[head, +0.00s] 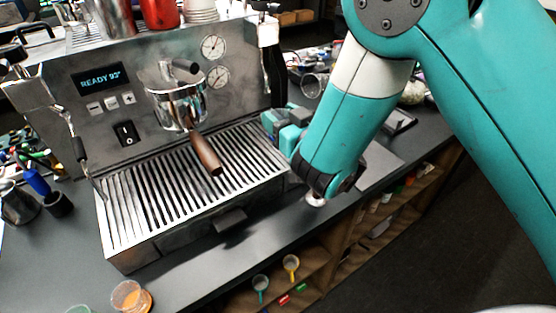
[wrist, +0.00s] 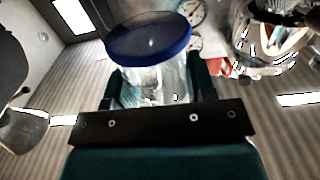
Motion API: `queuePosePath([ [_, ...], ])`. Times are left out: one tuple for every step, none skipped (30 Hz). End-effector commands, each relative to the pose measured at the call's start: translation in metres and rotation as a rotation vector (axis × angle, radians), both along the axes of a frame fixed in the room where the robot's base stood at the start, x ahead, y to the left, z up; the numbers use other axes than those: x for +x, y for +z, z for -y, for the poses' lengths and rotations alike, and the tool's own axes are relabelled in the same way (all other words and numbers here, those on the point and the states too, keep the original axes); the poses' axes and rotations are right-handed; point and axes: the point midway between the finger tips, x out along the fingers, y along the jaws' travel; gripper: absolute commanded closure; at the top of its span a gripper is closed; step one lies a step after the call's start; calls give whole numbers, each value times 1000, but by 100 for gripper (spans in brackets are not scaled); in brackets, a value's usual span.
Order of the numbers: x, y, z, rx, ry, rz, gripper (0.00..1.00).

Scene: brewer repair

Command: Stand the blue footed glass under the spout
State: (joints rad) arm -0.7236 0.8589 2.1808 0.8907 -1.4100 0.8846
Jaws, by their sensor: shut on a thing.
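My gripper (head: 287,128) is beside the right edge of the brewer's drip tray, right of the portafilter. In the wrist view its fingers (wrist: 155,85) are shut on the clear body of the blue footed glass (wrist: 150,38). The wide blue disc of the glass faces the camera at the top of that view. I cannot tell the glass's tilt, and I cannot make it out in the head view. The portafilter (head: 180,108) sits on the brewer's front with its brown handle toward me. The spout under it is not clearly visible.
The slatted drip tray (head: 150,195) looks empty beneath the portafilter. Two gauges (head: 215,60) are on the brewer's face, and a steam wand (head: 75,140) hangs at left. An orange glass (head: 131,297) stands at the counter's front left. Cups stand on top of the brewer.

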Motion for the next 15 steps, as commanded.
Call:
queuePosePath([
  [0,-17,0,0,1,1,78],
  [0,-21,0,0,1,1,78],
  [0,-25,0,0,1,1,78],
  [0,-27,0,0,1,1,78],
  [0,-29,0,0,0,1,78],
  [0,-30,0,0,0,1,78],
  [0,-31,0,0,0,1,78],
  [0,-31,0,0,0,1,78],
  [0,-32,0,1,0,1,78],
  [0,-34,0,1,0,1,78],
  [0,-36,0,1,0,1,78],
  [0,-40,0,1,0,1,78],
  [0,-44,0,0,0,0,78],
  [0,-48,0,-1,0,1,78],
  [0,-54,0,0,0,0,78],
])
